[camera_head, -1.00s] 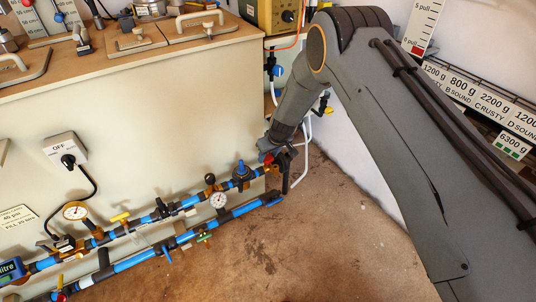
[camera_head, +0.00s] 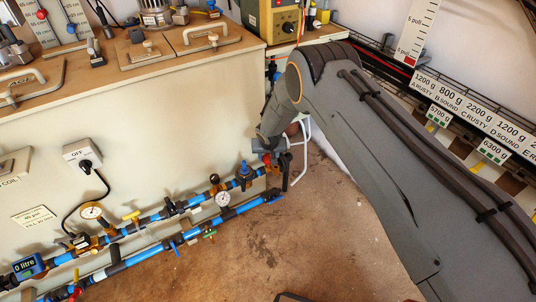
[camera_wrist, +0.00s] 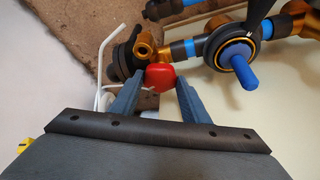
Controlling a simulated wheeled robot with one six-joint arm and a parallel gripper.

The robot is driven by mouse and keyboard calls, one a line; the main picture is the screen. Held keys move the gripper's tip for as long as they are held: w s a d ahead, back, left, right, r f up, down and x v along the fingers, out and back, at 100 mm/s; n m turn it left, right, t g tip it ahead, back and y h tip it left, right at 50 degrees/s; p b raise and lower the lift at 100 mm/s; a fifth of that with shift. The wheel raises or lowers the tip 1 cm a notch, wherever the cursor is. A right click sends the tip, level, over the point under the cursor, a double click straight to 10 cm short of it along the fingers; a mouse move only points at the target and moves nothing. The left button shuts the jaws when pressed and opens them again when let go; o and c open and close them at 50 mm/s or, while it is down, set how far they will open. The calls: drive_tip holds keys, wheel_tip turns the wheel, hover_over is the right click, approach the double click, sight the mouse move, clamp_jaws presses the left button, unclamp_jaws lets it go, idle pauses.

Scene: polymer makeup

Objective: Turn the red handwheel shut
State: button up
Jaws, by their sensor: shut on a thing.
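The red handwheel (camera_wrist: 160,77) is a small rounded red knob on a brass fitting at the end of the pipe run, seen in the wrist view. My gripper (camera_wrist: 158,84) is shut on it, with a blue-grey finger on each side. In the head view a bit of the red handwheel (camera_head: 267,157) shows at my gripper (camera_head: 272,150), near the right end of the upper blue pipe. My wrist hides most of it there. How far the wheel is turned cannot be told.
A blue-handled valve (camera_wrist: 240,70) with a dark, yellow-ringed body stands close to the right of my gripper. A pressure gauge (camera_head: 222,199) and coloured valve levers line the two pipes. A white bent pipe (camera_head: 303,155) runs behind my gripper. The brown floor (camera_head: 290,225) is open.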

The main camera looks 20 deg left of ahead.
drive_tip(key=shift+a+m+h+p, duration=0.15)
drive_tip(key=shift+m+h+p, duration=0.7)
drive_tip(key=shift+m, duration=0.85)
drive_tip(key=o, duration=1.1)
drive_tip(key=shift+c, duration=0.2)
drive_tip(key=p+v, duration=0.1)
drive_tip(key=v, duration=0.6)
drive_tip(key=shift+s+r+p, duration=0.25)
drive_tip(key=shift+r+p, duration=0.1)
